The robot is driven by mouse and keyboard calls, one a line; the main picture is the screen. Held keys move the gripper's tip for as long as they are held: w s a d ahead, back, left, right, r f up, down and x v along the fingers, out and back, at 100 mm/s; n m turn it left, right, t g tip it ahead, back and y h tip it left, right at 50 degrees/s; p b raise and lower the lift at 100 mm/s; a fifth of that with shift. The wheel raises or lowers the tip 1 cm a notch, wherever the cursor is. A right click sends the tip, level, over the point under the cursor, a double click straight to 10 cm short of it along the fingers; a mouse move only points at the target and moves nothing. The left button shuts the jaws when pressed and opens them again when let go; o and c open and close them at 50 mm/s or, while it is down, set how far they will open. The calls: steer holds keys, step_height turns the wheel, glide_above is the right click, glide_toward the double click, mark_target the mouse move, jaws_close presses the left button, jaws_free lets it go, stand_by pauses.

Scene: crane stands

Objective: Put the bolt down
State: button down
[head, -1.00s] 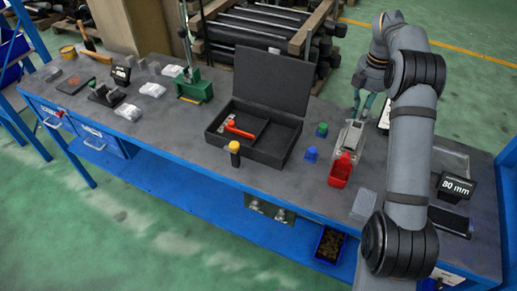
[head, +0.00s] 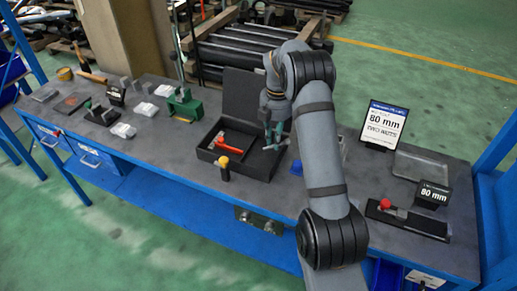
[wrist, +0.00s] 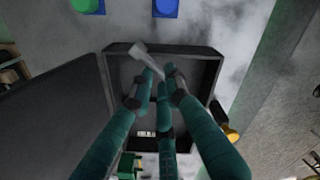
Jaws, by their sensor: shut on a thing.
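My gripper (head: 274,148) hangs over the right part of the open black case (head: 223,162) in the head view. In the wrist view its teal fingers (wrist: 160,78) are closed together on a slim grey metal piece (wrist: 138,50), which seems to be the bolt. The piece sticks out tilted from the fingertips, above the case's compartment (wrist: 205,75). It cannot be made out in the head view. I cannot tell whether it touches the case floor. A red-orange tool-like thing (head: 229,149) lies in the case's left compartment.
A blue block (head: 296,167) is right of the case. The case lid (head: 240,95) stands open behind. At the right are an 80 mm sign (head: 384,125), a grey tray (head: 418,165) and a black stand (head: 405,220).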

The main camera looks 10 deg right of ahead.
mark_target(261, 157)
steer(key=a+f, duration=0.1)
steer(key=w+a+p, duration=0.1)
steer(key=w+a+f, duration=0.1)
steer(key=a, duration=0.1)
steer(key=shift+w+f, duration=0.2)
steer(key=shift+f, duration=0.15)
step_height(261, 157, down, 4)
steer(key=shift+a+r+p, duration=0.1)
steer(key=shift+r+p, duration=0.05)
steer(key=shift+p, duration=0.8)
steer(key=shift+f, duration=0.2)
steer(key=shift+f+b, duration=0.25)
steer(key=shift+b, duration=0.05)
steer(key=c, duration=1.7)
jaws_free()
steer(key=shift+r, duration=0.1)
steer(key=shift+w+r, duration=0.1)
steer(key=shift+r, duration=0.5)
steer(key=r+b, duration=0.1)
steer(key=r, duration=1)
steer(key=shift+s+r, duration=0.1)
steer(key=shift+s, duration=0.1)
